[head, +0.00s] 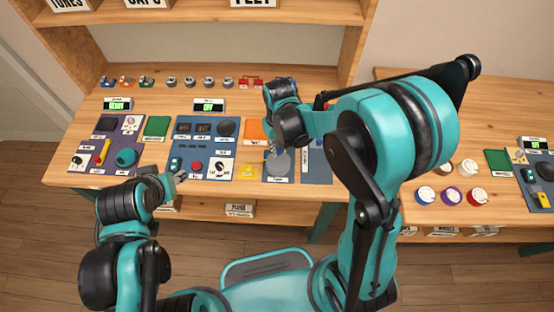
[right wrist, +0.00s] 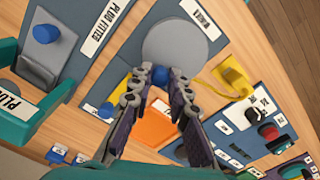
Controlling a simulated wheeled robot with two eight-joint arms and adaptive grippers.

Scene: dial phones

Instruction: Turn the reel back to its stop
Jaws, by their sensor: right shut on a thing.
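The reel looks to be the round grey disc (head: 279,164) on a dark blue panel, with a white label by its edge. In the right wrist view the disc (right wrist: 176,45) has a blue knob (right wrist: 160,75) near its rim. My right gripper (right wrist: 157,90) is over this rim with its fingers on both sides of the knob, shut on it. In the head view my right gripper (head: 275,148) is at the disc's far side, partly hidden by its own arm. My left gripper (head: 176,180) is near the front of the middle panel, apart from the reel; its jaw opening is too small to judge.
A yellow part (right wrist: 234,78) and an orange square (right wrist: 154,125) lie close to the reel. A grey block with a blue knob (right wrist: 46,34) stands on the neighbouring panel. The middle control panel (head: 185,146) is left of the reel. Several coloured round pieces (head: 449,196) sit on the right table.

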